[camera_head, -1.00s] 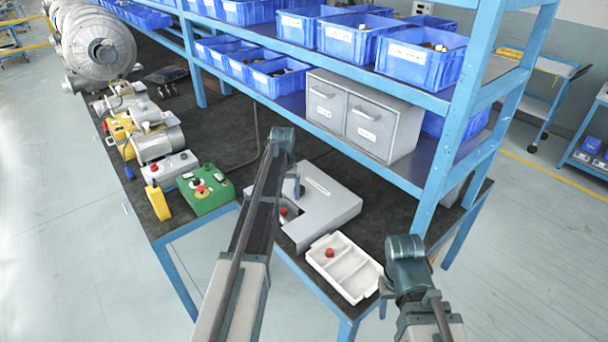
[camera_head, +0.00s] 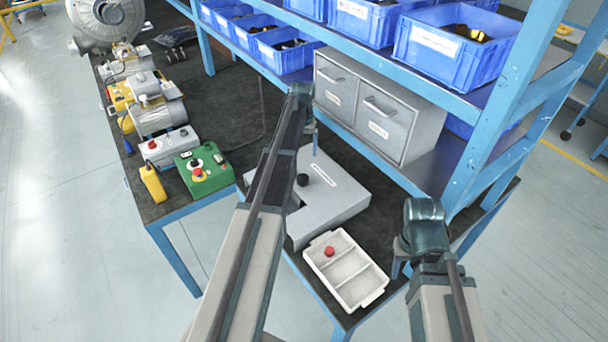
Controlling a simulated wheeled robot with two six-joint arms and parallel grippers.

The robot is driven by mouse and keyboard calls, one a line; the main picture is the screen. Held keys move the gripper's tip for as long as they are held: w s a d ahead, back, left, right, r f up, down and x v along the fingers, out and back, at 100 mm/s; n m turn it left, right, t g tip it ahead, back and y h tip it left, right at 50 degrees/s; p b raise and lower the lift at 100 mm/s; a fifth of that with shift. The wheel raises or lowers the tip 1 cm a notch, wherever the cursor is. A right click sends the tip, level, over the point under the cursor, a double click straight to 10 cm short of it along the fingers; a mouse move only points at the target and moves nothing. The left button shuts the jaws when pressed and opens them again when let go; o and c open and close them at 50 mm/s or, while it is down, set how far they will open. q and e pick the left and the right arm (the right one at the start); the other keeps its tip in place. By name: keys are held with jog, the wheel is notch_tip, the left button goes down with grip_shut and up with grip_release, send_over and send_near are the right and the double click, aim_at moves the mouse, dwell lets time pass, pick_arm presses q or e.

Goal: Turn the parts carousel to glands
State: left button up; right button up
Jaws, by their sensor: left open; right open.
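The parts carousel seems to be the flat grey housing (camera_head: 335,200) near the bench's front right corner. A cut-out on its left side is mostly hidden behind my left arm. A dark round piece (camera_head: 302,179) and a dark strip beside it show at its top; I cannot tell what they are. No gland label is readable. My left gripper (camera_head: 313,142) is open, pointing down above the back of the housing, apart from it as far as I can tell. My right gripper (camera_head: 399,262) is open and empty, right of the white tray.
The white divided tray (camera_head: 366,290) holds a red piece (camera_head: 329,251). A green control box (camera_head: 205,172) and yellow pendant (camera_head: 152,184) stand left. The grey drawer cabinet (camera_head: 375,110) and blue shelf post (camera_head: 500,115) bound the right side.

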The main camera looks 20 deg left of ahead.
aim_at(303, 177)
pick_arm(q)
notch_tip(303, 177, down, 14)
jog(key=b, duration=1.3)
jog(key=shift+b, duration=0.3)
jog(key=shift+r, duration=0.15)
grip_shut()
